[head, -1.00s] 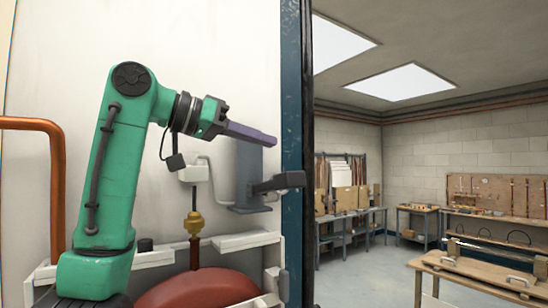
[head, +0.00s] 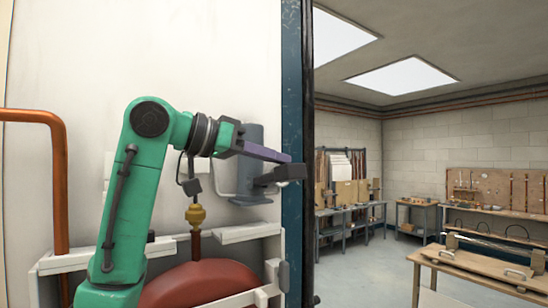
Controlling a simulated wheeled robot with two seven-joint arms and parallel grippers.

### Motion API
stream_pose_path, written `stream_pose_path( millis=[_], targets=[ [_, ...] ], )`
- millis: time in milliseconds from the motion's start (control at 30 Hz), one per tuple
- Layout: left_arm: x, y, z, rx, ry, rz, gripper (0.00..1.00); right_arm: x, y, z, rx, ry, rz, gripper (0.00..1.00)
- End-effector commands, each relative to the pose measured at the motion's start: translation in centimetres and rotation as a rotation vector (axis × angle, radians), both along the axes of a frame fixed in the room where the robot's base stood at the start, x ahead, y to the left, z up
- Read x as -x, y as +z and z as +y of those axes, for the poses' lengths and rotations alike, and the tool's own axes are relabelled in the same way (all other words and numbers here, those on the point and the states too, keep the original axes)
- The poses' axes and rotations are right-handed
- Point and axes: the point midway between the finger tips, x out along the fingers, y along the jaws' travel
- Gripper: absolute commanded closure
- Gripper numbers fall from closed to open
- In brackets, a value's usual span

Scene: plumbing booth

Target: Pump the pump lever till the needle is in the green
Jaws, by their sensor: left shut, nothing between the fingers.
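The pump is a grey-blue upright cylinder (head: 250,185) against the white wall panel. Its dark lever (head: 280,174) sticks out to the right, with a block-like end beside the blue post. My left gripper (head: 284,157), with purple fingers, reaches across in front of the pump from the left. It is shut and empty, its tips just above the lever's end. I cannot tell whether they touch it. The gauge's needle and green zone do not show. My right gripper is out of view.
A blue post (head: 293,100) stands close right of the lever. Below are a rounded red tank (head: 205,282), a brass fitting (head: 196,215) and white rails (head: 248,233). A copper pipe (head: 58,170) runs at left. Workbenches stand farther back at right, beyond open floor.

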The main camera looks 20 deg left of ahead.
Motion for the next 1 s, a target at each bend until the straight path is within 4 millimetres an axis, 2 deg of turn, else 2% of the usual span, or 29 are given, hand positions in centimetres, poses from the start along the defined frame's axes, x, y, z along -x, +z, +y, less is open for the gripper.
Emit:
stream_pose_path(
  millis=[467, 1000],
  targets=[
    [0.3, -1.7, -0.4, -0.080, 0.001, -0.062, 1.00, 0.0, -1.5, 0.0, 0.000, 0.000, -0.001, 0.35],
    [0.8, -6.6, -1.0, -0.352, 0.001, -0.286, 1.00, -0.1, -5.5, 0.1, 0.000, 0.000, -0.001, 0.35]
  ],
)
